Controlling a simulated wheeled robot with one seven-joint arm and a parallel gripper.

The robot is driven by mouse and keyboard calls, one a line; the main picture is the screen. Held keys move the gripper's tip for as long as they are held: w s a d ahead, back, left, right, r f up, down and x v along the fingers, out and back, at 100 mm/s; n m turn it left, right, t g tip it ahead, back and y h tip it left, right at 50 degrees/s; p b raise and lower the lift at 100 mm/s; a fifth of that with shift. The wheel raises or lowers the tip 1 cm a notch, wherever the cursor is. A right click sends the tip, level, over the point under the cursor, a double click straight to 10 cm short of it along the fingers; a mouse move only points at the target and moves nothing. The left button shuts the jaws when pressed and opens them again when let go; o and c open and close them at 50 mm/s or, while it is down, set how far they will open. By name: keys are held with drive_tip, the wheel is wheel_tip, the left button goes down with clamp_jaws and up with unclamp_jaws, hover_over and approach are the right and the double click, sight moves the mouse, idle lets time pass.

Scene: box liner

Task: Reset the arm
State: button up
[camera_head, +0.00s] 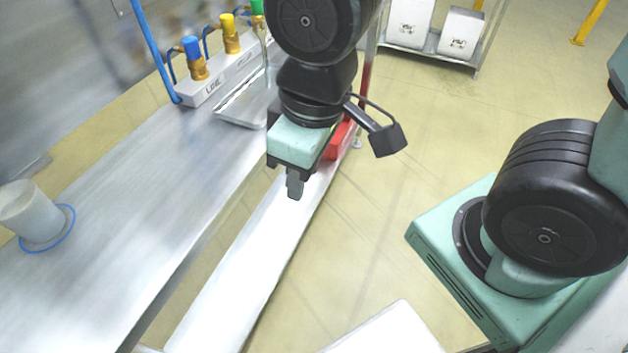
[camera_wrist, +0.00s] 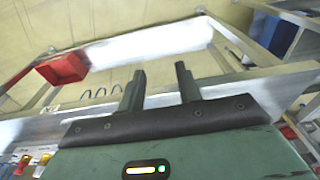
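My gripper (camera_head: 295,186) hangs from my black and mint arm near the middle of the head view. It points down, over the right side of the steel table and the long pale surface beside it. In the wrist view my gripper (camera_wrist: 160,85) shows two dark fingers standing apart with nothing between them. A red bin (camera_head: 339,143) is partly hidden behind the gripper in the head view, and a red bin (camera_wrist: 62,68) also shows at upper left in the wrist view.
The steel table (camera_head: 130,200) is mostly clear. A white cup (camera_head: 32,212) with a blue ring stands at its left. A valve block (camera_head: 222,80) with blue, yellow and green caps is at the back. White boxes (camera_head: 460,32) sit on a far rack. Tiled floor (camera_head: 400,170) lies right.

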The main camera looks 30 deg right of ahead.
drive_tip(key=s, duration=0.2)
drive_tip(key=s+g, duration=0.1)
drive_tip(key=shift+s+a+r, duration=0.2)
drive_tip(key=shift+a+r, duration=0.05)
drive_tip(key=shift+r, duration=0.05)
